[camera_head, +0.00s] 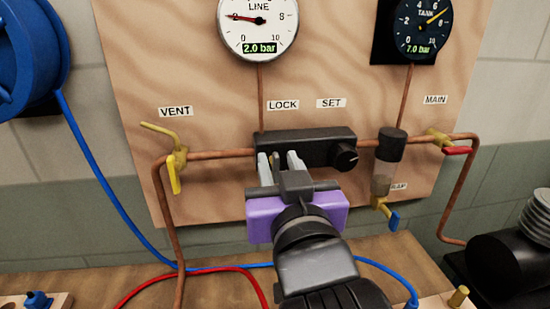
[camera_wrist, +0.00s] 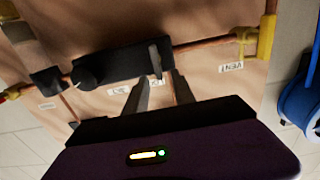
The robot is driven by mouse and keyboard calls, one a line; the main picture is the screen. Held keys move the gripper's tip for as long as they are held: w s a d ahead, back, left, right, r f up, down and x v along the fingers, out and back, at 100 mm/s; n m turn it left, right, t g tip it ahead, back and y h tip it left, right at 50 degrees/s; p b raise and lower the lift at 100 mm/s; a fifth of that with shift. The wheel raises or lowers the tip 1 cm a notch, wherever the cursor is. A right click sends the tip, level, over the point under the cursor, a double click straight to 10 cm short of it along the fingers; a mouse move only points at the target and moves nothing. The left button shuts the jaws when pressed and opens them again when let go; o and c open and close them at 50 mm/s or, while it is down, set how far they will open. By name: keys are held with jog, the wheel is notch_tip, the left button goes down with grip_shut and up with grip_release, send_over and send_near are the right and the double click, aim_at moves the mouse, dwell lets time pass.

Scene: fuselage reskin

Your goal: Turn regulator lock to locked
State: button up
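The black regulator block (camera_head: 318,143) is mounted on the wooden panel below the LOCK and SET labels. A round black knob (camera_head: 344,156) is at its right end in the head view. The grey lock lever (camera_wrist: 155,60) stands out from the block near the LOCK label, and is largely hidden by my gripper in the head view. My gripper (camera_head: 279,160) is open in front of the block's left part. In the wrist view its fingertips (camera_wrist: 161,78) lie on either side of the lever's lower end, with gaps visible. Whether either finger touches the lever cannot be told.
The LINE gauge (camera_head: 258,25) reads 2.0 bar, and the TANK gauge (camera_head: 421,27) reads 7.0 bar. Copper pipes run along the panel. The yellow VENT valve (camera_head: 176,160) is left, the red-handled MAIN valve (camera_head: 455,150) right. Hoses lie on the bench below.

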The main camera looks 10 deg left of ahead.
aim_at(277, 158)
jog(key=shift+b+x, duration=0.3)
jog(key=shift+x, duration=1.3)
grip_shut()
